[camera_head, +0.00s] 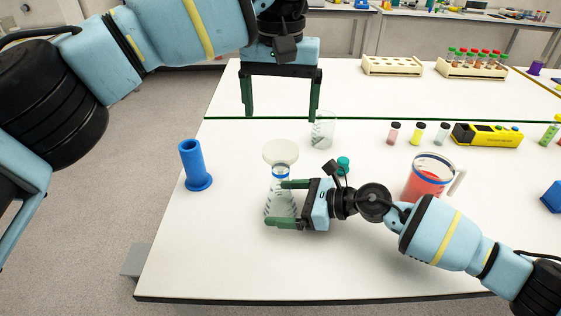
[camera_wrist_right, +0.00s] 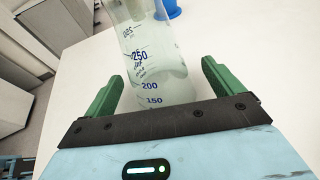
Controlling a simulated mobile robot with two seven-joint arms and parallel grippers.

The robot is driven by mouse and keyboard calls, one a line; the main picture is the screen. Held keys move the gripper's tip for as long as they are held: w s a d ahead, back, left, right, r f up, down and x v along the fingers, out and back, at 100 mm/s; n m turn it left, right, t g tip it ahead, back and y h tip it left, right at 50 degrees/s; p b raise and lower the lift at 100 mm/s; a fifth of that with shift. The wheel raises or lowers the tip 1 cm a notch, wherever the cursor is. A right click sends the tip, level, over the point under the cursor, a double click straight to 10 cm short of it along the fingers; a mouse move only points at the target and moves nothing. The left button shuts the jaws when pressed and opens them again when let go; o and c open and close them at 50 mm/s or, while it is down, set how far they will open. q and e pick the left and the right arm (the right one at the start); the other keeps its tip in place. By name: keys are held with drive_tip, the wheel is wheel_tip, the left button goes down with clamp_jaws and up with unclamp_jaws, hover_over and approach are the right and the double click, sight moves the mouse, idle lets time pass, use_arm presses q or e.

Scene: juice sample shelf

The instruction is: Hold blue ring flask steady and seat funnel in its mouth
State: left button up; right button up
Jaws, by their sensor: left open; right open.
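The clear blue ring flask (camera_head: 281,203) stands upright on the white table, with a blue band at its neck. The pale funnel (camera_head: 281,152) shows at the top of the flask, wide rim up; I cannot tell how deep its stem sits. My right gripper (camera_head: 276,204) is open, its green fingers on either side of the flask body. In the right wrist view the marked flask (camera_wrist_right: 155,75) stands between the fingers, apart from the right one. My left gripper (camera_head: 281,113) is open and empty, pointing down behind and above the funnel.
A blue cylinder (camera_head: 194,165) stands left of the flask. A clear beaker (camera_head: 322,130) and teal cap (camera_head: 343,165) are behind right. A red-liquid jug (camera_head: 428,178) stands right. Small vials (camera_head: 418,133), a yellow device (camera_head: 487,135) and tube racks (camera_head: 392,66) lie farther back. The front table is clear.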

drive_tip(key=v, duration=1.2)
